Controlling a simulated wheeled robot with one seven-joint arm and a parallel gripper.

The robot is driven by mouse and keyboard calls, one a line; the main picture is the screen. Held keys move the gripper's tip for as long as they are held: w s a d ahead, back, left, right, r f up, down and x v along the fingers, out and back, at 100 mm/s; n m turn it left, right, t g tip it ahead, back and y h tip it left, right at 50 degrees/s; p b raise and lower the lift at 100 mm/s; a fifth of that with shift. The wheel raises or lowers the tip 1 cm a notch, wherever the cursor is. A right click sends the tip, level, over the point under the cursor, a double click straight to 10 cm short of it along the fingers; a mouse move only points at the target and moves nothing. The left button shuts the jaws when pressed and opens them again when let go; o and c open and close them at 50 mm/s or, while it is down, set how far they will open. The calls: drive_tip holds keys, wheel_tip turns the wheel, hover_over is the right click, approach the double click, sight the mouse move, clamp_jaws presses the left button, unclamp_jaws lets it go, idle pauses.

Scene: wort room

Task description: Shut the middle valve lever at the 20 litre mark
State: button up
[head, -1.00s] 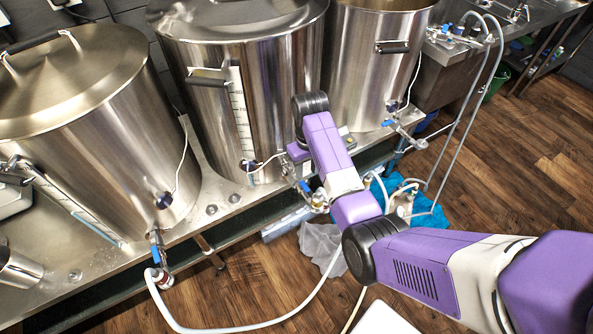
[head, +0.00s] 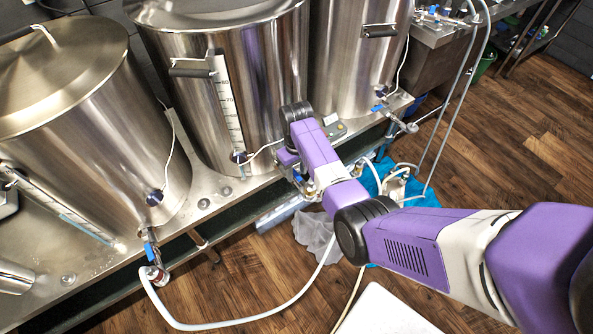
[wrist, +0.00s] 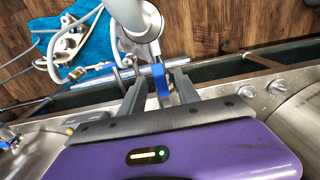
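The middle kettle (head: 265,80) is a tall steel pot with a white numbered level scale (head: 229,110) on its side. I cannot read a liquid level on the scale. Its valve is at the kettle's foot, mostly hidden behind my arm in the head view. In the wrist view the blue valve lever (wrist: 160,82) stands between the two fingers of my gripper (wrist: 160,90). The fingers are apart, with a gap visible on each side of the lever. The steel valve body (wrist: 140,45) and a pale hose lie just beyond the fingertips.
A left kettle (head: 90,130) and a right kettle (head: 355,75) stand on the same steel bench (head: 225,190), each with a blue-levered valve. A white hose (head: 250,322) loops over the wooden floor. A pump with hoses (head: 397,185) stands on a blue cloth (head: 368,180).

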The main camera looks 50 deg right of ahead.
drive_tip(key=shift+c, duration=0.5)
clamp_jaws()
idle(0.8)
